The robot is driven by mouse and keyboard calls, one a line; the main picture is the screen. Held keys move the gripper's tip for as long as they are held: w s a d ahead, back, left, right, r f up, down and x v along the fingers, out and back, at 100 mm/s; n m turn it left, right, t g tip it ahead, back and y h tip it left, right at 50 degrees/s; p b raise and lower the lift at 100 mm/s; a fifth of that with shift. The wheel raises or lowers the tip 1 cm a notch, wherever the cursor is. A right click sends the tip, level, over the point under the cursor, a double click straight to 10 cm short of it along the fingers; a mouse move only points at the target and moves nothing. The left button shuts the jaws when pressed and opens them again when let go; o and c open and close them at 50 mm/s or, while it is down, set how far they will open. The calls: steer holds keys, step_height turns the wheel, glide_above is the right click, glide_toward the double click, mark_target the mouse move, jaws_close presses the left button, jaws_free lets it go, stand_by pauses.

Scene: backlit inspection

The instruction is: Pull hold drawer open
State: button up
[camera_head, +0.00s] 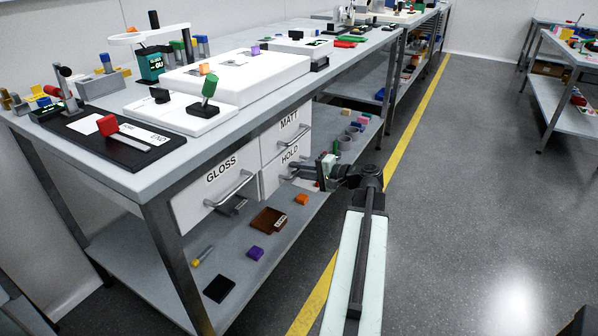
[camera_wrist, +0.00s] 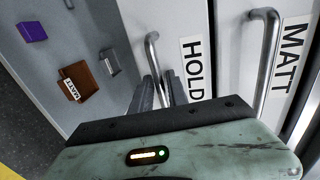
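The hold drawer (camera_head: 273,181) is a white drawer front below the matt drawer, labelled HOLD. It looks shut, level with the matt front above it. Its metal bar handle (camera_wrist: 152,52) stands out from the front in the wrist view. My gripper (camera_wrist: 160,82) is at this handle, with its two dark fingers at the lower part of the bar. The bar runs down to between the fingertips. Whether the fingers press on it is not clear. In the head view my gripper (camera_head: 322,172) is right by the hold drawer, hiding part of the handle.
The matt drawer (camera_head: 287,133) with its own handle is just above, and the gloss drawer (camera_head: 215,190) is to the left. The lower shelf holds a brown tray (camera_head: 265,222), a purple block (camera_head: 256,253) and other small items. Open floor lies to the right.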

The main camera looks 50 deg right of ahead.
jaws_close()
stand_by(1.4)
